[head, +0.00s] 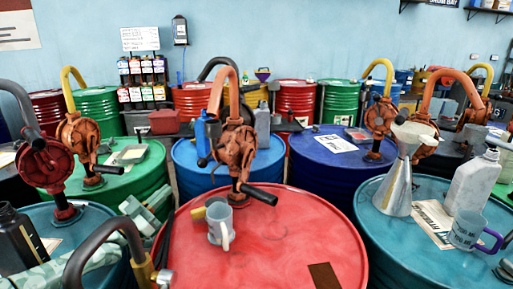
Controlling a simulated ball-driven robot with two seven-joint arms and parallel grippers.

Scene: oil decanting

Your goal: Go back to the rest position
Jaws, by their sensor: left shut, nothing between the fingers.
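My left gripper (150,209) shows at the lower left, pale green and patterned, between the green drum and the red drum. It is shut with nothing held. A dark curved spout in front hides part of my left arm. My right gripper is not in view.
A red drum (280,262) fills the middle front, bearing a grey mug (219,232) beside a rusty hand pump (236,150). A teal drum at right holds a metal funnel (398,185), a pale jug (472,182) and a purple-handled mug (467,231). A black bottle (16,238) stands far left.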

